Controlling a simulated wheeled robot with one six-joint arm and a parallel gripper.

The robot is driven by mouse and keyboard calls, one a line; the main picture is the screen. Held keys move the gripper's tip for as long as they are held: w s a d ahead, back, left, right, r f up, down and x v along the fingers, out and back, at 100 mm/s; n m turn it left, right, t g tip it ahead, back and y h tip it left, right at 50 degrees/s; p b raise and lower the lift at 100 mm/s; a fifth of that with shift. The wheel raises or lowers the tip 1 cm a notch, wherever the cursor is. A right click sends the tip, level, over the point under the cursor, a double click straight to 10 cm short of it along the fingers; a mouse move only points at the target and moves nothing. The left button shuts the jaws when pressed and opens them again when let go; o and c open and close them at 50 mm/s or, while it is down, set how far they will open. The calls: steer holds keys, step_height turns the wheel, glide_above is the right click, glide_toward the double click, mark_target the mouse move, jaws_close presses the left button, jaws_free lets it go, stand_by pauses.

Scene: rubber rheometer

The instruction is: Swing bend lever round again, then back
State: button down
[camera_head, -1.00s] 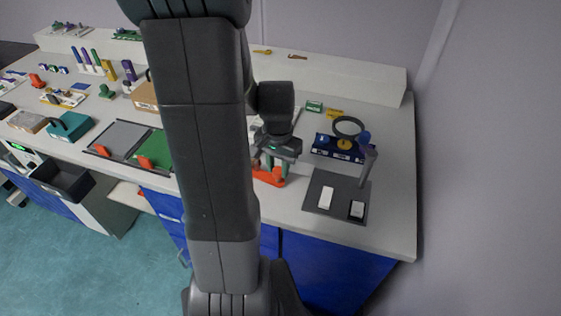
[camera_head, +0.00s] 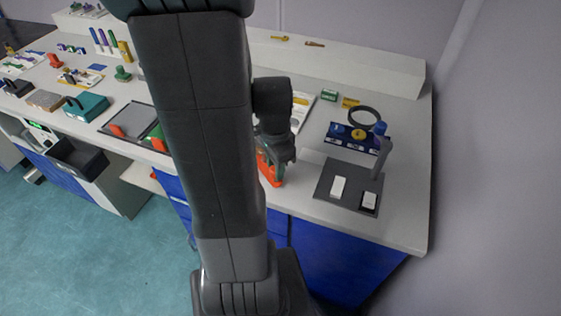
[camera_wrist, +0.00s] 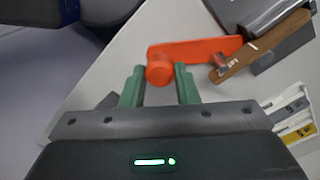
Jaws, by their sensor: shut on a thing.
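The bend lever (camera_wrist: 205,50) is an orange bar with a round knob (camera_wrist: 160,71) at its left end in the wrist view. My gripper (camera_wrist: 160,84) has its green fingers on either side of the knob and is shut on it. The lever's right end meets a brown bar (camera_wrist: 258,48) near a dark grey block and a metal cylinder. In the head view, my gripper (camera_head: 277,173) is at the orange lever (camera_head: 266,168) near the bench's front edge. My arm hides much of the bending tool there.
Left of my arm lies a grey-green board (camera_head: 128,116). A white tray (camera_head: 303,100) lies behind my gripper.

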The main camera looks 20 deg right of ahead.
steer(key=shift+s+a+m, duration=0.1)
steer(key=shift+a+m, duration=0.5)
steer(key=shift+a, duration=0.05)
steer(key=c, duration=1.1)
jaws_free()
steer(key=shift+a, duration=0.15)
steer(key=shift+r, duration=0.1)
step_height(320, 180, up, 14)
steer(key=p, duration=0.1)
steer(key=shift+f, duration=0.2)
